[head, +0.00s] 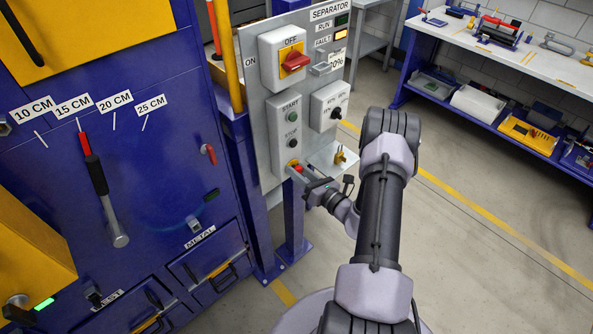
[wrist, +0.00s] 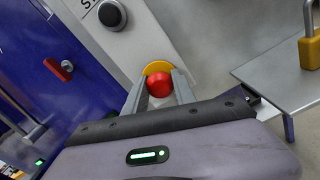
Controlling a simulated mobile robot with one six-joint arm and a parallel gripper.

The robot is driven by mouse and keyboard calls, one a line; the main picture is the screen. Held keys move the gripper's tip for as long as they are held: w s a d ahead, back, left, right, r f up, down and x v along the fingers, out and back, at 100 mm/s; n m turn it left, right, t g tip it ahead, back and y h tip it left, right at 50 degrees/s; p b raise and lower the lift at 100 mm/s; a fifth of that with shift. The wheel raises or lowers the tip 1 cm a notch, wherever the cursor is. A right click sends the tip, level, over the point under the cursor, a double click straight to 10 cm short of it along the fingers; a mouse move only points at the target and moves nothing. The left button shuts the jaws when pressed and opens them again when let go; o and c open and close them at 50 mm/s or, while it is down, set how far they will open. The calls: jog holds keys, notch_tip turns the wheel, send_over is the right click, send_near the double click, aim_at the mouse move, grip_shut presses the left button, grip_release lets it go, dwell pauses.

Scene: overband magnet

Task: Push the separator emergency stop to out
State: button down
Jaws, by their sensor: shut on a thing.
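The separator emergency stop is a red mushroom button on a yellow ring (head: 293,163), at the bottom of the grey start/stop box on the separator panel (head: 255,130). In the wrist view the red button (wrist: 159,84) shows between my two finger tips, with the yellow ring (wrist: 157,67) behind it. My gripper (head: 301,175) is at the button in the head view, with its fingers on either side of it. It is shut on the red button. Whether the button is in or out cannot be told from these frames.
Above are the black stop button (head: 293,143), the red OFF switch (head: 294,60) and a selector knob (head: 335,112). A small grey shelf (head: 325,165) with a yellow padlock (head: 340,157) sticks out right of the button. The blue cabinet (head: 180,140) stands left.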

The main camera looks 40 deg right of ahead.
jog(key=shift+s, duration=0.2)
dwell(0.6)
jog(key=shift+s, duration=0.1)
jog(key=c, duration=0.9)
grip_release()
jog(key=shift+c, duration=0.2)
jog(key=shift+s, duration=0.15)
jog(key=s+d+p, duration=0.1)
jog(key=s+p, duration=0.2)
jog(key=s, duration=1.4)
jog(key=shift+d, duration=0.2)
